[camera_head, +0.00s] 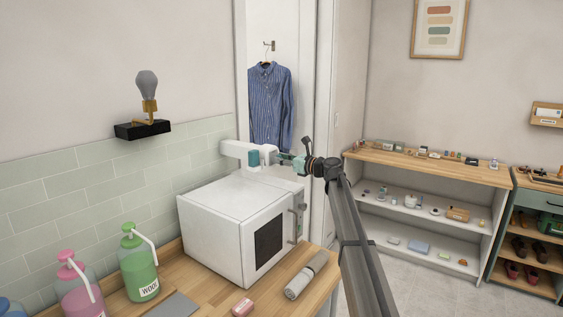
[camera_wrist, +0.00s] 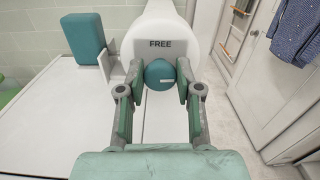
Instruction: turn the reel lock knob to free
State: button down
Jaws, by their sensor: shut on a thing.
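The reel lock knob (camera_wrist: 158,75) is a round teal knob on the rounded end of the white reel body (camera_wrist: 154,24). The word FREE is printed on that body just above the knob. The knob's short white mark lies roughly horizontal, on its right half, and does not point up at FREE. My gripper (camera_wrist: 160,82) has one finger on each side of the knob and is shut on it. In the head view the white reel body (camera_head: 232,149) is above the white cabinet, and my gripper (camera_head: 298,163) reaches it from the right. The knob is hard to make out there.
The white cabinet (camera_head: 215,207) stands below, on a wooden counter with a rolled grey towel (camera_head: 306,273) and pump bottles (camera_head: 138,265). A striped shirt (camera_head: 270,105) hangs behind.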

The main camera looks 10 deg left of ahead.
jog(key=shift+s+a+f+n+b, duration=0.1)
jog(key=shift+n+b, duration=4.2)
jog(key=shift+b, duration=0.25)
jog(key=shift+f+n+b, duration=0.1)
jog(key=shift+n+b, duration=4.2)
jog(key=shift+b, duration=0.25)
jog(key=shift+r, duration=0.1)
jog(key=c, duration=0.8)
grip_release()
